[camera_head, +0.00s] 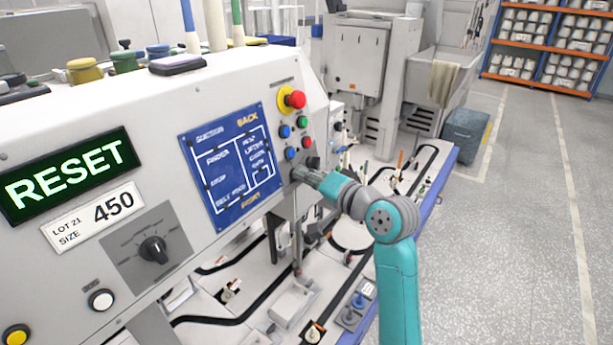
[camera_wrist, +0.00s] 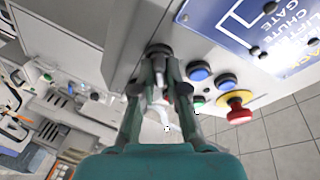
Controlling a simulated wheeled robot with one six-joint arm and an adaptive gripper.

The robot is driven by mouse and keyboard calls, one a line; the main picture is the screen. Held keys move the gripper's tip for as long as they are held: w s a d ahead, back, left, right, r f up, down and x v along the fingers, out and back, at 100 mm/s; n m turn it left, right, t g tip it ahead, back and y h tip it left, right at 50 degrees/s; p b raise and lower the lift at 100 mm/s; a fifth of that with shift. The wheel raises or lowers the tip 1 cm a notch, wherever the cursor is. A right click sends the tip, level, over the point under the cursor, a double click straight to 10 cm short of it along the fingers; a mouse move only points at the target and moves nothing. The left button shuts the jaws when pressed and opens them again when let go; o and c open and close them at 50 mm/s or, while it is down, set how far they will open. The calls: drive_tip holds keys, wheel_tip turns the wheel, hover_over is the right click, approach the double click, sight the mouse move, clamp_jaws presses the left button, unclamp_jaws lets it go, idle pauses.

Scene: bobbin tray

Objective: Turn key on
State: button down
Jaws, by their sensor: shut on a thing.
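The key (camera_wrist: 158,50) is a dark knob on the white control panel, at the upper middle of the wrist view. My gripper (camera_wrist: 160,62) is closed around it, one finger on each side. The fingers hide part of the key, and its turn angle cannot be read. In the head view my gripper (camera_head: 303,170) reaches the panel's lower right corner, just below the buttons. There the fingertips largely cover the key.
A red emergency stop (camera_head: 295,99) and blue, green and red buttons sit close above my gripper. A blue diagram plate (camera_head: 225,163) lies left. The display (camera_head: 68,174) reads RESET. Below is a bench with black tracks (camera_head: 215,320). Open floor (camera_head: 520,220) lies right.

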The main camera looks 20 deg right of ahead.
drive_tip(key=c, duration=1.2)
unclamp_jaws()
drive_tip(key=v, duration=1.2)
